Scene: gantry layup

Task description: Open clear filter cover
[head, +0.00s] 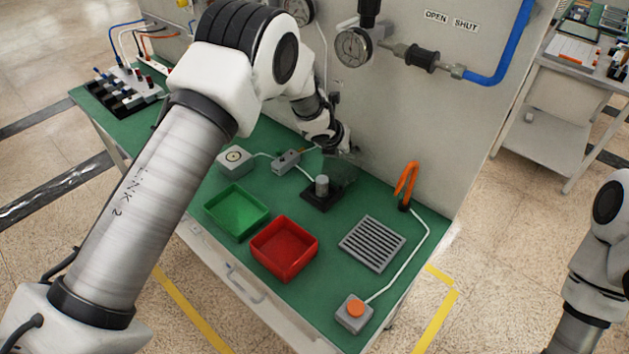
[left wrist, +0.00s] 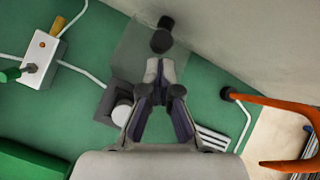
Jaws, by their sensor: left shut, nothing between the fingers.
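The clear filter cover (head: 345,170) is a faint see-through pane at the back of a black base (head: 312,199) with a grey cylinder (head: 321,186) on it. In the left wrist view the pane (left wrist: 136,50) shows past my fingertips, with a dark round knob (left wrist: 162,38) near it. The cylinder (left wrist: 122,113) looks uncovered by the pane there; the exact tilt of the pane is hard to tell. My left gripper (head: 340,148) is shut and empty, close to the pane; in the left wrist view its tips (left wrist: 158,66) overlap the pane's lower part. Contact is unclear. My right gripper is out of view.
The grey panel wall (head: 440,120) with a gauge (head: 354,46) rises right behind. On the green bench are a green tray (head: 238,228), a red tray (head: 306,268), a slatted grey plate (head: 372,243), an orange clip (head: 405,185), an orange-button box (head: 354,312) and a small toggle box (head: 286,162).

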